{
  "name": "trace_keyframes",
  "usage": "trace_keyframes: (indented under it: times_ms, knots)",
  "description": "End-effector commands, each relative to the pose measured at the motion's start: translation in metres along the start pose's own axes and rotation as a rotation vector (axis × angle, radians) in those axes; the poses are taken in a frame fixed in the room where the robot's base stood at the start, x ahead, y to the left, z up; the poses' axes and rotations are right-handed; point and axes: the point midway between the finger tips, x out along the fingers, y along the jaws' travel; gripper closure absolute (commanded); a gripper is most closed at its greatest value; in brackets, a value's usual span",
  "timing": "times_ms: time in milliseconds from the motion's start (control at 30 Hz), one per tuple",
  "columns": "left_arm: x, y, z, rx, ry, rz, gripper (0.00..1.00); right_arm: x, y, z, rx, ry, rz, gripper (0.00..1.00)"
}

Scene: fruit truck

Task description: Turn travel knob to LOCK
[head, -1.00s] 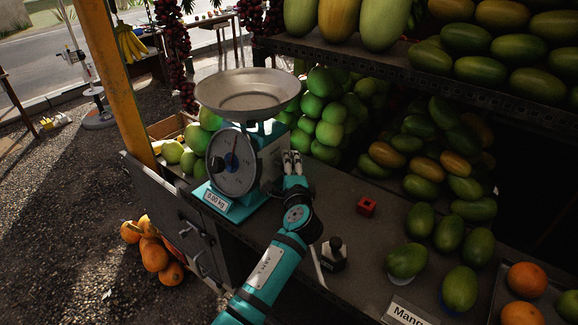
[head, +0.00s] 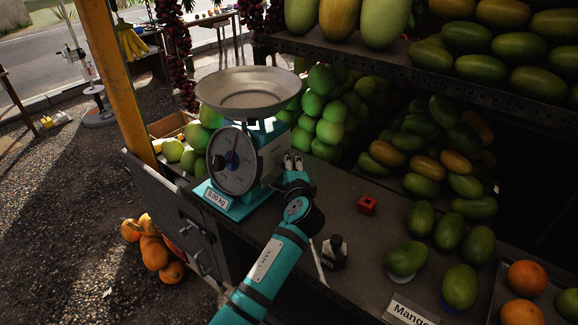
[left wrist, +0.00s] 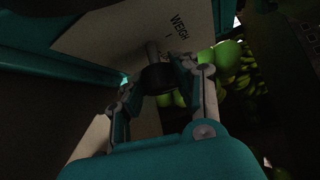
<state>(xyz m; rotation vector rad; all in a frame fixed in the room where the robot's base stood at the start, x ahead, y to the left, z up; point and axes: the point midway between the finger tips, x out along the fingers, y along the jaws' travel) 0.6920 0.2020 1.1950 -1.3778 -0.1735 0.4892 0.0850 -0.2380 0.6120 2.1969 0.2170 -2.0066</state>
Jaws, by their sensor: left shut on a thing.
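The teal scale (head: 266,160) stands on the dark counter, with a metal pan (head: 248,92) on top and a round dial (head: 232,160) facing front. In the left wrist view a dark travel knob (left wrist: 158,80) sticks out on a short shaft from a pale side plate (left wrist: 120,38) marked "WEIGH". My left gripper (head: 293,162) is at the scale's right side; in the left wrist view its fingers (left wrist: 160,90) are shut on the knob from both sides. No LOCK marking is visible. My right gripper is not in view.
A red block (head: 367,204) and a dark weight-like object (head: 333,253) sit on the counter to the right of my arm. Green fruit (head: 325,110) is piled behind the scale. Mangoes (head: 449,232) lie at the right. An orange post (head: 110,80) stands left.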

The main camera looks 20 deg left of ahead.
Motion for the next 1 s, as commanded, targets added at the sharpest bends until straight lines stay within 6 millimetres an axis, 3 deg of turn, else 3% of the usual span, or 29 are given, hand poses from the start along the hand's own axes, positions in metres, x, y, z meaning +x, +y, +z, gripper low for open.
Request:
trace_keyframes:
  times_ms: [1000]
  knots:
    - [0.0006, -0.0028, -0.0012, 0.658, 0.024, 0.657, 1.0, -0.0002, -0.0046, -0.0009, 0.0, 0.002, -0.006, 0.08]
